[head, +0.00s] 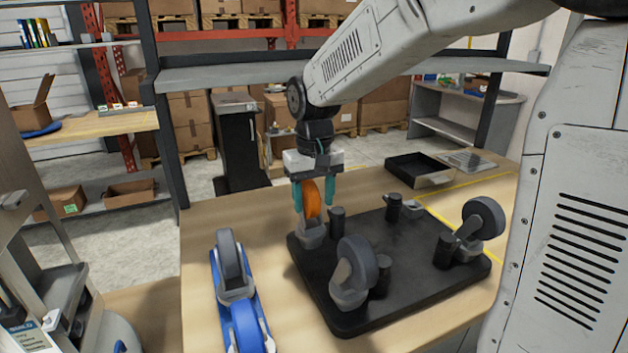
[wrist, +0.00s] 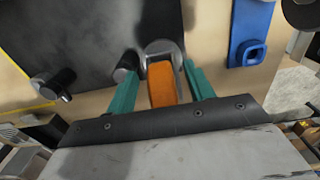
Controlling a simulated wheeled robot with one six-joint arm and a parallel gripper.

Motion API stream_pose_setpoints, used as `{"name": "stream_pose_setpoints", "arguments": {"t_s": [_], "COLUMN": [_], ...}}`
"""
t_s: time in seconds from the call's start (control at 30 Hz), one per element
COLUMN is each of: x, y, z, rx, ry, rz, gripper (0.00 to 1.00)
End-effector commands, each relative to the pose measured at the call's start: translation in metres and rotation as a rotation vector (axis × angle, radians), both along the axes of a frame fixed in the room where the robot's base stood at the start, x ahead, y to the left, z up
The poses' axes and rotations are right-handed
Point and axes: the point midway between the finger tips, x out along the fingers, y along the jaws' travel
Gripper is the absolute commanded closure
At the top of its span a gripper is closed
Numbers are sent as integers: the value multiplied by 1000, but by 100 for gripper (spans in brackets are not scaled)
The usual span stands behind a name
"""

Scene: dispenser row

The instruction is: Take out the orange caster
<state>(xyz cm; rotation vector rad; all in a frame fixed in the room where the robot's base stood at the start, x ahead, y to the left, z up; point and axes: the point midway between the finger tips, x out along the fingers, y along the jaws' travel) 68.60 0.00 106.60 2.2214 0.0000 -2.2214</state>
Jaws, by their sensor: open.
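The orange caster (head: 312,199) stands upright in its grey fork at the far left corner of a black plate (head: 420,290) on the wooden bench. My gripper (head: 312,196) points down over it, with its two teal fingers open on either side of the orange wheel. In the wrist view the orange wheel (wrist: 161,84) lies between the two fingers (wrist: 158,90), with a gap visible on each side. The grey fork (wrist: 160,48) shows beyond the wheel. How the caster sits in the plate is hidden.
Grey casters stand on the plate at the front (head: 357,266) and right (head: 483,218), with several black posts between. A blue holder (head: 242,300) with a grey caster (head: 230,257) lies left of the plate. A black tray (head: 418,170) is at the back right.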

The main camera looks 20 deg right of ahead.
Motion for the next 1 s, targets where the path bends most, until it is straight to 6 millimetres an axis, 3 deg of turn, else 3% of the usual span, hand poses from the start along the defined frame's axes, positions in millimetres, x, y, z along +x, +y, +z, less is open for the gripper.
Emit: {"name": "stream_pose_setpoints", "arguments": {"t_s": [0.17,0.47,0.67,1.0], "x": [0,0,0,0], "y": [0,0,0,0], "z": [-15,-17,-17,-13], "rx": [0,0,0,0], "ry": [1,0,0,-2], "rz": [0,0,0,0], "gripper": [47,47,100,100]}}
